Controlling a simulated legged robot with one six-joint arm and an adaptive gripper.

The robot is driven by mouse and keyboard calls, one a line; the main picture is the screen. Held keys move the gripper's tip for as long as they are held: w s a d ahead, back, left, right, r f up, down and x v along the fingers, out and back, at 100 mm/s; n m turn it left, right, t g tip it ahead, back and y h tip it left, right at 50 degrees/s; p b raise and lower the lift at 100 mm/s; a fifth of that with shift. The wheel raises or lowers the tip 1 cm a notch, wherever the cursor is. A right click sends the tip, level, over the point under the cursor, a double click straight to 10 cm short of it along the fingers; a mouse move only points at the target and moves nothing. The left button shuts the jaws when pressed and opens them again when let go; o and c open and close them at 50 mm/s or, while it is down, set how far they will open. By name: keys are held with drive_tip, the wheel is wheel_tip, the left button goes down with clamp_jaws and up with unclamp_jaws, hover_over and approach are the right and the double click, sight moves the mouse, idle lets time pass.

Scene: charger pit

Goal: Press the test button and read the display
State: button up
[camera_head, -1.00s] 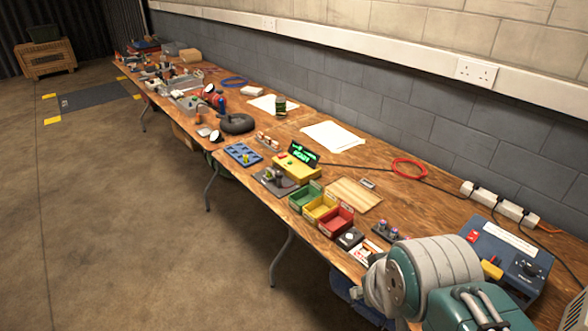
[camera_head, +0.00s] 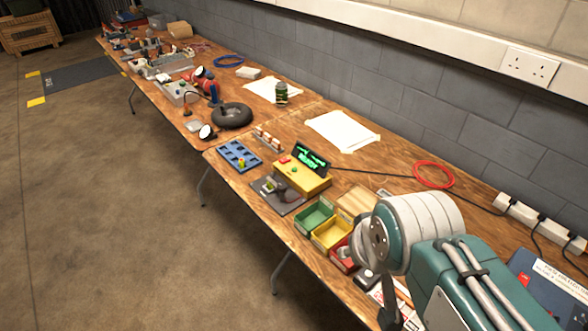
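A yellow test box (camera_head: 304,180) sits on the long wooden bench near the middle of the picture. It has a red button (camera_head: 285,159) and a green button (camera_head: 294,170) on top; I cannot tell which is the test button. A tilted black display (camera_head: 311,158) stands at its back with lit green text, too small to read surely. My arm is at the lower right, apart from the box. A dark grey part at its end, perhaps my gripper (camera_head: 388,305), hangs partly hidden near the front edge; its fingers cannot be made out.
Green (camera_head: 314,217), yellow (camera_head: 332,234) and red (camera_head: 344,259) bins stand between the box and my arm. A small dark fixture (camera_head: 277,194) and a blue tray (camera_head: 239,156) lie beside the box. Paper (camera_head: 342,131) and a red cable coil (camera_head: 434,175) lie behind.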

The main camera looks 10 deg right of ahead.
clamp_jaws()
idle(1.0)
